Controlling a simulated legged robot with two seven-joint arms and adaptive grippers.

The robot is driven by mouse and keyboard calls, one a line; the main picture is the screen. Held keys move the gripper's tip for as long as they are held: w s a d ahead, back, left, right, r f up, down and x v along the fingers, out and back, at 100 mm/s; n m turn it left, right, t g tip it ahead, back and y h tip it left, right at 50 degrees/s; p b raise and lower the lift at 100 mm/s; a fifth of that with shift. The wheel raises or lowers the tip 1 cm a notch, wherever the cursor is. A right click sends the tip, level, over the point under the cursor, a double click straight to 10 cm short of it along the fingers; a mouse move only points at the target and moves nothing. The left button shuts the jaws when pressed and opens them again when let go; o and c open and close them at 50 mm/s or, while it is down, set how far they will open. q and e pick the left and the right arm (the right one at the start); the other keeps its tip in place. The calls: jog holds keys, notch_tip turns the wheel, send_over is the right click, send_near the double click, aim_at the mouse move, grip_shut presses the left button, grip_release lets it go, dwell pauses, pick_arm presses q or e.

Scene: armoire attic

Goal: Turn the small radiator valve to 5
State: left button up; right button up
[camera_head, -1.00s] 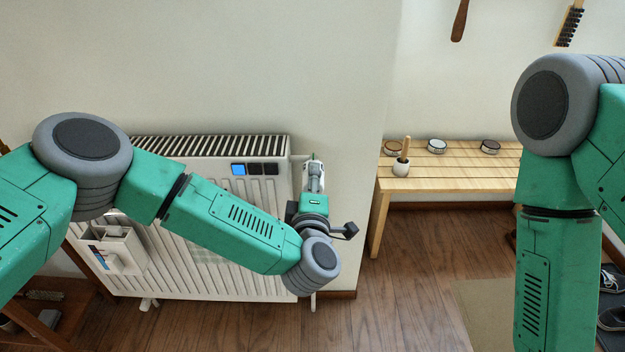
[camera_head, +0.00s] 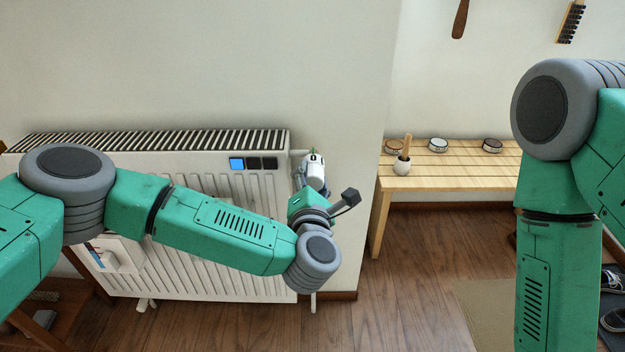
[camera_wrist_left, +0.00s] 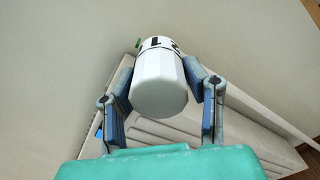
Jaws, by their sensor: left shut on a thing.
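The small radiator valve (camera_wrist_left: 158,80) is a white faceted knob with dark markings and a small green mark near its far end. In the head view the valve (camera_head: 314,160) shows at the radiator's upper right corner, partly covered by my gripper. My left gripper (camera_wrist_left: 160,85) is shut on the valve, with a blue-grey finger on each side of it. In the head view the left gripper (camera_head: 313,175) is at the end of my green arm. The number set on the valve cannot be read. My right gripper is out of view; only its arm shows.
A slatted wooden bench (camera_head: 450,170) to the right carries several tins and a cup with a wooden handle. Shoes (camera_head: 614,320) lie at the far right.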

pick_arm(q)
jog(key=n+b, duration=0.1)
jog(key=n, duration=0.1)
jog(key=f+n, duration=0.1)
jog(key=shift+s+f+n+b, duration=0.1)
jog(key=shift+f+n+b, duration=0.05)
jog(key=shift+n+b, duration=0.25)
jog(key=n+b, duration=0.2)
jog(key=n, duration=0.1)
jog(key=shift+d, duration=0.1)
jog(key=n+b, duration=0.2)
jog(key=n, duration=0.2)
jog(key=shift+d+n, duration=0.15)
jog(key=shift+n, duration=0.25)
jog(key=shift+n+b, duration=0.95)
jog(key=shift+n, duration=0.25)
jog(key=shift+d, duration=0.1)
jog(key=o, duration=1.2)
jog(key=shift+c, duration=0.2)
jog(key=shift+r, duration=0.25)
jog(key=shift+r, duration=0.1)
